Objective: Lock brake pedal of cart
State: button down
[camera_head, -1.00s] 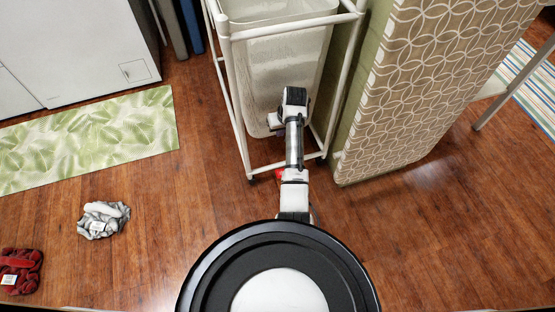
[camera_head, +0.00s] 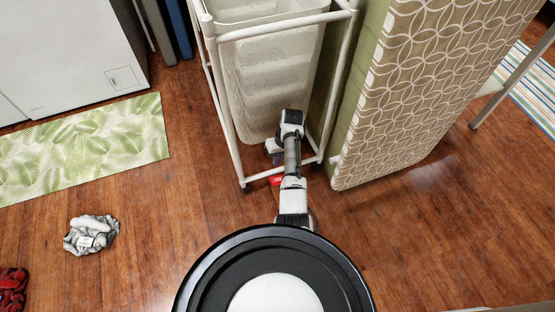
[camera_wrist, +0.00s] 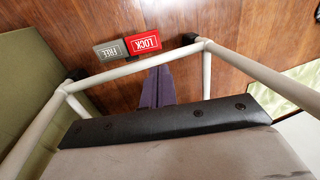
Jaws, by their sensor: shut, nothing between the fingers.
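The cart is a white tube frame (camera_head: 228,125) on casters holding a tall pale bin (camera_head: 265,95). Its red pedal marked LOCK (camera_wrist: 143,42) sits beside a grey pedal marked FREE (camera_wrist: 108,53), just outside the cart's lower bar in the wrist view. The red pedal also shows low at the cart's front in the head view (camera_head: 276,181). My gripper (camera_wrist: 159,70) is shut and empty, its dark purplish fingers pointing toward the lower bar, just short of the red pedal in the picture. I cannot tell its height above the pedal. In the head view my arm hides part of the cart's front.
A patterned upholstered panel (camera_head: 425,85) stands close to the cart's right. A white cabinet (camera_head: 70,50) and a green leaf rug (camera_head: 85,145) are at left. A crumpled grey cloth (camera_head: 91,234) and a red item (camera_head: 12,290) lie on the wooden floor.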

jog(key=b+x, duration=0.3)
jog(key=x, duration=0.7)
jog(key=shift+f, duration=0.15)
jog(key=shift+a, duration=0.15)
